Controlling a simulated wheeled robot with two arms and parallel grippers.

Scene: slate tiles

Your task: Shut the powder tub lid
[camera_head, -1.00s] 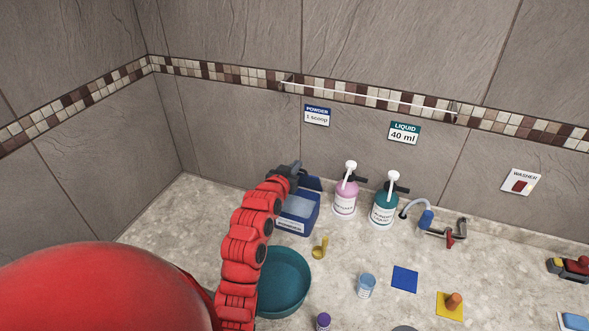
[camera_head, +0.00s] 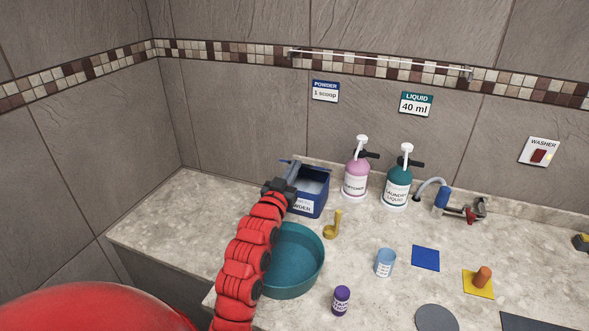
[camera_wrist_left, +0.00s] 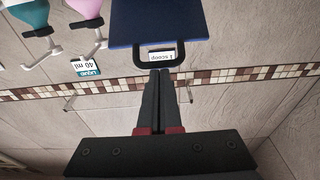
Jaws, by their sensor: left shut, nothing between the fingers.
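The powder tub (camera_head: 309,206) is a blue box with a white front label at the back of the counter, left of the bottles. It is open and pale powder shows inside. Its blue lid (camera_wrist_left: 158,22) fills the top of the left wrist view, with a dark loop handle (camera_wrist_left: 141,57) at its edge. My left gripper (camera_head: 291,170) is shut and empty at the tub's left side. In the left wrist view its closed fingertips (camera_wrist_left: 160,72) are close to the handle; I cannot tell whether they touch. My right gripper is not in view.
A teal basin (camera_head: 292,262) stands in front of the tub, under my left arm. A yellow scoop (camera_head: 333,224) lies to the right. Pink (camera_head: 356,181) and teal (camera_head: 397,187) pump bottles stand right of the tub. The counter left of the tub is clear.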

